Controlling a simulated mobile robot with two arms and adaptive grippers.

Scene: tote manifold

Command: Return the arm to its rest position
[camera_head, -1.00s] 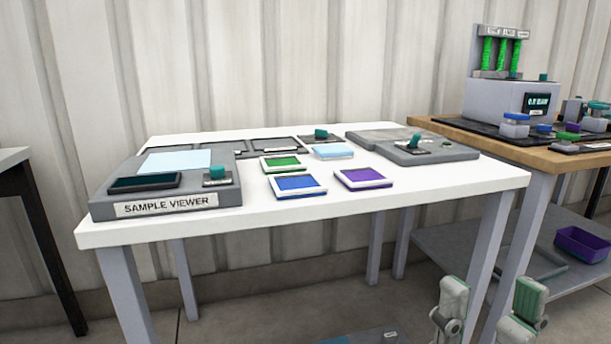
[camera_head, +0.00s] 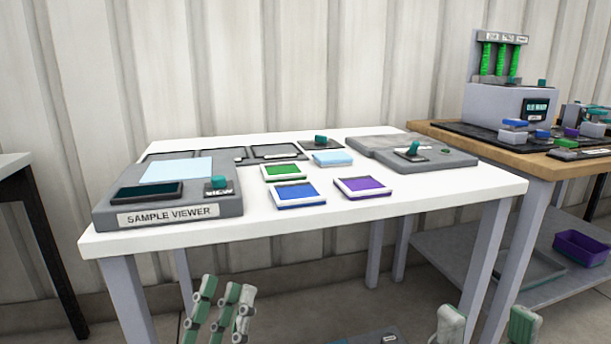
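My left gripper (camera_head: 220,292) shows at the bottom, left of centre, in front of the white table and below its top. Its grey and green fingers point up, with a gap between them and nothing seen in it. My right gripper (camera_head: 488,322) shows at the bottom right, cut off by the picture edge. Its two fingers stand wide apart with nothing between them. Both grippers are clear of the tabletop things. The rest of both arms is out of view.
The white table (camera_head: 400,208) bears a sample viewer (camera_head: 167,214), green (camera_head: 285,172), blue (camera_head: 298,194) and purple (camera_head: 363,187) plates, a light blue block (camera_head: 332,158) and a grey device (camera_head: 425,158). A wooden bench (camera_head: 540,160) with a machine (camera_head: 510,104) stands at right; a purple bin (camera_head: 581,247) sits below.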

